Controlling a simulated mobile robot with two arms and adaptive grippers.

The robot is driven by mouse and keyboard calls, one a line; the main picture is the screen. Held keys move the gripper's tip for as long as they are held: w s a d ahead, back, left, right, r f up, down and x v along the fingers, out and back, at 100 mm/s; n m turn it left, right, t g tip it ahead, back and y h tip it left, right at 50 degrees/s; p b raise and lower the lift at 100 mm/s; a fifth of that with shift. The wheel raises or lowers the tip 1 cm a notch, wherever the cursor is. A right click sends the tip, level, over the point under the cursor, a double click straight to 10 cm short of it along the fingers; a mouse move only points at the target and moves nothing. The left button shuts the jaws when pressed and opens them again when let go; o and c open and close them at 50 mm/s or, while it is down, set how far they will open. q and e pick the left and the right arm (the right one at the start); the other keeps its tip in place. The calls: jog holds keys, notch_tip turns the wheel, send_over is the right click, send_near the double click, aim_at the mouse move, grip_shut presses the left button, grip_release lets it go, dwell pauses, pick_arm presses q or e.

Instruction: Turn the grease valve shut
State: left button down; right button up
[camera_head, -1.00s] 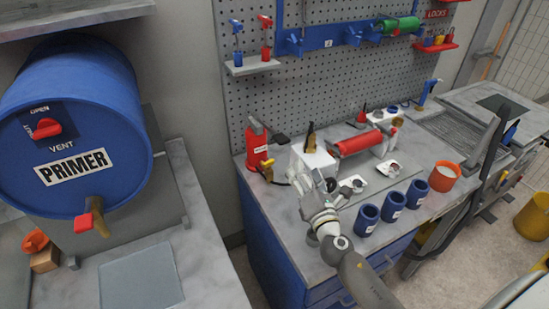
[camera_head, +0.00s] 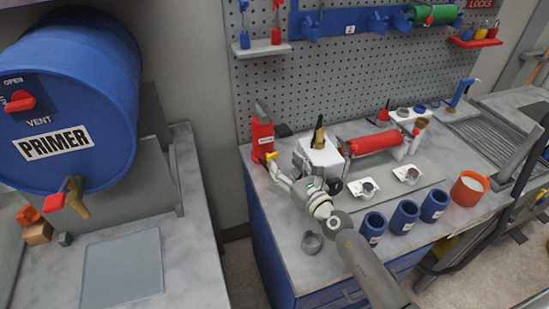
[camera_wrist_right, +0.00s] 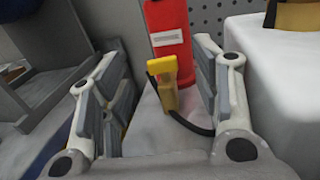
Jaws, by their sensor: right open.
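A red grease container (camera_head: 262,140) with a white label stands upright at the bench's back left corner. A yellow valve handle (camera_head: 271,156) sits low on its front, with a dark hose beside it. In the right wrist view, the yellow handle (camera_wrist_right: 168,82) stands roughly upright between the finger pads, in front of the red container (camera_wrist_right: 168,35). My right gripper (camera_head: 280,170) is open, just in front of the handle. In the wrist view, gaps show between the handle and both fingers (camera_wrist_right: 160,80). My left gripper is out of view.
A white block (camera_head: 320,157) holding a brush stands close right of my right gripper. A red roller (camera_head: 372,144), several blue cups (camera_head: 405,215) and a grey ring (camera_head: 312,242) are on the bench. A blue primer drum (camera_head: 75,100) is at left, across a gap.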

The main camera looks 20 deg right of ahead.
aim_at(274, 156)
jog(key=shift+a+f+b, duration=0.15)
jog(key=shift+f+b, duration=0.4)
jog(key=shift+f, duration=0.25)
jog(key=shift+w+f, duration=0.1)
jog(key=shift+f, duration=0.15)
jog(key=shift+b+x, duration=0.7)
jog(key=shift+x, duration=3.05)
jog(key=shift+c, duration=0.5)
